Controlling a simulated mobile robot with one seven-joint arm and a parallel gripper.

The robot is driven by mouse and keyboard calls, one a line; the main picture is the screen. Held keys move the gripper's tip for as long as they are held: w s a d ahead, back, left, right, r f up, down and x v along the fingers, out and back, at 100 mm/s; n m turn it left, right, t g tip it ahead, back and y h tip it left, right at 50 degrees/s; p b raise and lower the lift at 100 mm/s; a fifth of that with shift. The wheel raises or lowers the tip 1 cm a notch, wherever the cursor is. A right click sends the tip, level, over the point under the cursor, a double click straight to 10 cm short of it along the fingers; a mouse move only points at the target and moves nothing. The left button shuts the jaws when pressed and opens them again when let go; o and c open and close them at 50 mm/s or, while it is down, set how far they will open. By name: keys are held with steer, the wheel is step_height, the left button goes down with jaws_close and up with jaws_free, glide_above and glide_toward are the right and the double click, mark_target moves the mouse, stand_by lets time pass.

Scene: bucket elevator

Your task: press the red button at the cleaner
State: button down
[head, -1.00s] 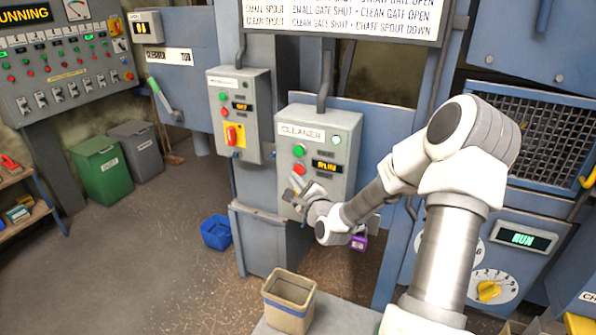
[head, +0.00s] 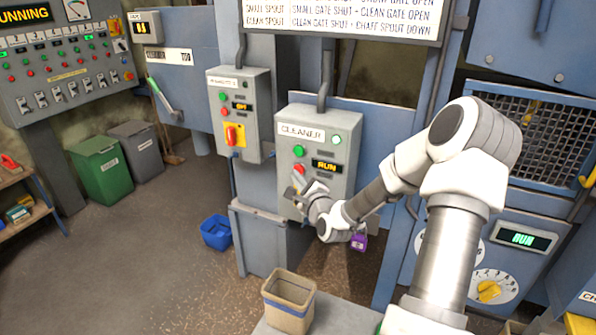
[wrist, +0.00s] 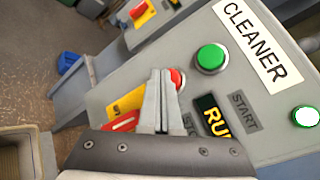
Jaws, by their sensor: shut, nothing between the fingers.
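The grey cleaner box (head: 340,180) hangs on the blue column, with a "CLEANER" label and a lit "RUN" display (head: 326,166). Its red button (head: 299,169) sits below the green button (head: 298,151). In the wrist view the red button (wrist: 177,79) shows partly behind my gripper's fingertips, and the green button (wrist: 211,58) is clear to its right. My gripper (head: 297,183) is shut and empty, its tips at or just in front of the red button. I cannot tell whether they touch. A lit green lamp (wrist: 305,116) is at the box's right side.
A second control box (head: 238,115) with a red-and-yellow switch stands to the left. A tan bin (head: 289,300) is below my arm, and a blue bin (head: 216,232) is on the floor. A purple padlock (head: 359,242) hangs beside my wrist.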

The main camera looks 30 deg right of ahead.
steer(key=shift+w+d, duration=0.25)
steer(key=shift+d, duration=0.15)
stand_by(0.9)
steer(key=shift+a, duration=0.1)
steer(key=shift+s+a, duration=0.55)
steer(key=shift+a, duration=0.05)
steer(key=shift+a, duration=0.1)
steer(key=s+a, duration=0.1)
steer(key=a, duration=0.1)
steer(key=s+a, duration=0.1)
steer(key=s, duration=0.1)
steer(key=shift+a, duration=0.4)
stand_by(0.7)
